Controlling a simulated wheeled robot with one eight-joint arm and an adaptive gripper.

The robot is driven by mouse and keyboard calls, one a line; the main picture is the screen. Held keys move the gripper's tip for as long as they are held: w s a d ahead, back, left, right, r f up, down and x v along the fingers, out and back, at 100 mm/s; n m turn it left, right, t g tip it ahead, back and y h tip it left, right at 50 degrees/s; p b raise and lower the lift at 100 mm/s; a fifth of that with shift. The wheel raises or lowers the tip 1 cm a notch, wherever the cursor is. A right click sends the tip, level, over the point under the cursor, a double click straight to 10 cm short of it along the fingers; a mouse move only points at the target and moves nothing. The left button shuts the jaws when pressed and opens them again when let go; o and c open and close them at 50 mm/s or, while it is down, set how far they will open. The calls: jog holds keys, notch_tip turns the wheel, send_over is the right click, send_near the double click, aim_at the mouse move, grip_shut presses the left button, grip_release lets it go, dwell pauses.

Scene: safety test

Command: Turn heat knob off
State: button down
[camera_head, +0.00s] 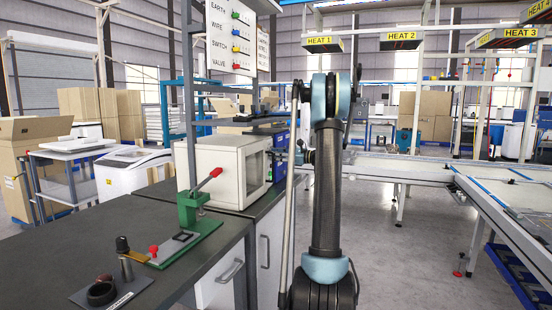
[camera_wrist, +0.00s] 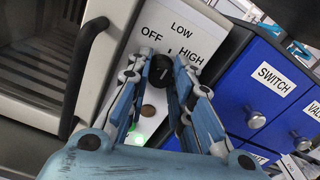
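In the wrist view the black round heat knob (camera_wrist: 161,71) sits on a white panel (camera_wrist: 208,27) marked OFF at left, LOW at top and HIGH at right. My gripper (camera_wrist: 162,66) has one finger on each side of the knob, the tips close in against it; it looks shut on the knob. The knob's pointer is too small to read. A green light (camera_wrist: 136,138) glows below, with a brown round spot (camera_wrist: 147,111) above it.
A dark-handled oven door (camera_wrist: 62,60) is left of the panel. Blue drawers labelled SWITCH (camera_wrist: 265,95) stand close at right. A green press with a red-tipped lever (camera_head: 187,212) stands before the oven on the dark bench (camera_head: 60,250). Open floor lies right of my arm.

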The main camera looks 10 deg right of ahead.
jog(key=shift+n, duration=0.3)
jog(key=n, duration=1.1)
dwell(0.3)
jog(key=shift+n, duration=0.3)
dwell(0.3)
jog(key=c, duration=1.4)
grip_release()
jog(key=v, duration=1.2)
jog(key=shift+f, duration=0.1)
